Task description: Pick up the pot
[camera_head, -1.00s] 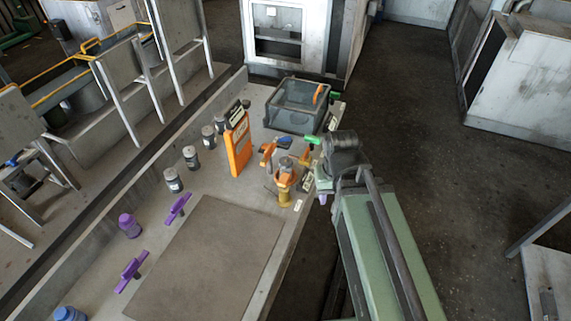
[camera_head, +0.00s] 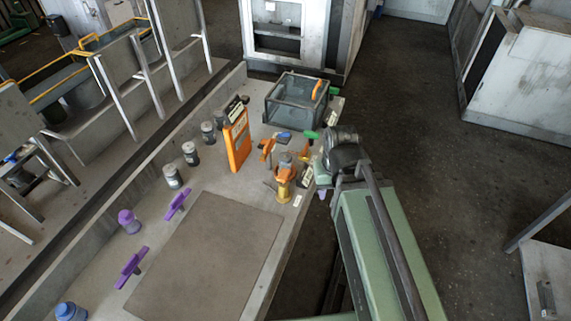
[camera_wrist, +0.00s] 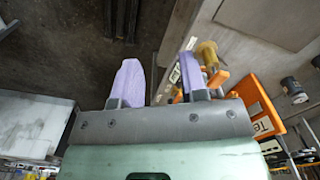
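Several small lidded pots stand in a row on the bench. Three show clearly as grey, dark-labelled pots: a near one (camera_head: 173,177), a middle one (camera_head: 190,154) and a far one (camera_head: 208,132). A purple pot (camera_head: 129,221) and a blue pot (camera_head: 70,312) stand nearer the camera. I cannot tell which pot is meant. My gripper (camera_wrist: 158,80) is open, its two purple fingers apart with nothing between them. In the head view it is at the bench's right edge, well right of the pots. A grey pot also shows at right in the wrist view (camera_wrist: 293,90).
A yellow-and-orange fitting (camera_head: 284,185) stands close left of my gripper. An upright orange case (camera_head: 237,147) stands between it and the grey pots. A clear grey bin (camera_head: 296,103) is at the far end. Purple handles (camera_head: 132,267) lie by a flat mat (camera_head: 205,260).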

